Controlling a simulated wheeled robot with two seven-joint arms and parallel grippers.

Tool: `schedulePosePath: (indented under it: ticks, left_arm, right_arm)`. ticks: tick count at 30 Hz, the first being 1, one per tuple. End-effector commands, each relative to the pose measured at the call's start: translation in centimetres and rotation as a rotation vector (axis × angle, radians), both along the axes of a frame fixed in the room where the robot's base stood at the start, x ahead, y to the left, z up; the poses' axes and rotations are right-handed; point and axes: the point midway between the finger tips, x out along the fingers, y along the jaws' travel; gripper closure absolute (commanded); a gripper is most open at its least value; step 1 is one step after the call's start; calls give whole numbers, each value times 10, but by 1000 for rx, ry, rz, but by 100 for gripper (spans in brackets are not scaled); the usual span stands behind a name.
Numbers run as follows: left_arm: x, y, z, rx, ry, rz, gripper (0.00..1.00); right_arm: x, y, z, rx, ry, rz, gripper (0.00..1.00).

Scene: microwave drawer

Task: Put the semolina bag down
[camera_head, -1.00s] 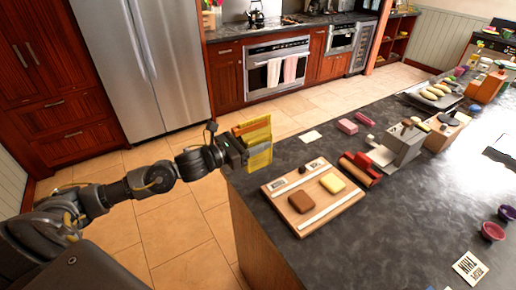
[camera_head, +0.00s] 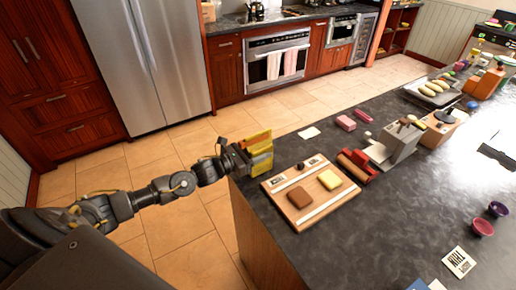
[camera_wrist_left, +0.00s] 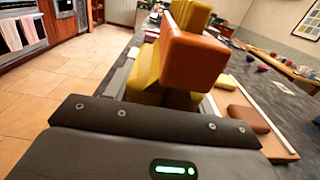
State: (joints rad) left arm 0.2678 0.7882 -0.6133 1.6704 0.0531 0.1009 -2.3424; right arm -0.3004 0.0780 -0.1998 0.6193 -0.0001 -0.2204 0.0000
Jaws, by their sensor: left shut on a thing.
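The semolina bag (camera_head: 260,146) is a yellow packet with an orange-brown part, in the head view at the near left corner of the dark countertop (camera_head: 330,230). My left gripper (camera_head: 243,157) is shut on it from the left. In the left wrist view the bag (camera_wrist_left: 190,60) stands up in front of the gripper (camera_wrist_left: 165,105), its orange end towards the camera. The bag is by the counter's edge, close to the wooden board; I cannot tell whether its base touches the counter. The fingertips are largely hidden. My right gripper is not in view.
A wooden board (camera_head: 292,215) with a brown block (camera_head: 300,197) and a yellow block (camera_head: 329,180) lies just right of the bag. A red roller-like item (camera_head: 357,164) and a grey block stand (camera_head: 397,142) are farther right.

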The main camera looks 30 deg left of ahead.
Motion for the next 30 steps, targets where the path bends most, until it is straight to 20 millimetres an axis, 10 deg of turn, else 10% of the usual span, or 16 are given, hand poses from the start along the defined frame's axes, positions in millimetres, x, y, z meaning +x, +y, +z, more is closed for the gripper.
schedulePosePath:
  ticks: [6,7,12,22,30]
  left_arm:
    - [1,0,-1,-1,-4,0,97]
    - [0,0,-3,0,0,0,44]
    - [0,0,-2,0,0,0,24]
    - [0,0,2,0,0,0,24]
    - [-40,24,-6,4,3,-1,24]
  right_arm:
    - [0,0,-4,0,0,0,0]
    - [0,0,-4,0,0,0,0]
    - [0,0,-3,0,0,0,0]
    - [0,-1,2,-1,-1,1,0]
    - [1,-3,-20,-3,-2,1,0]
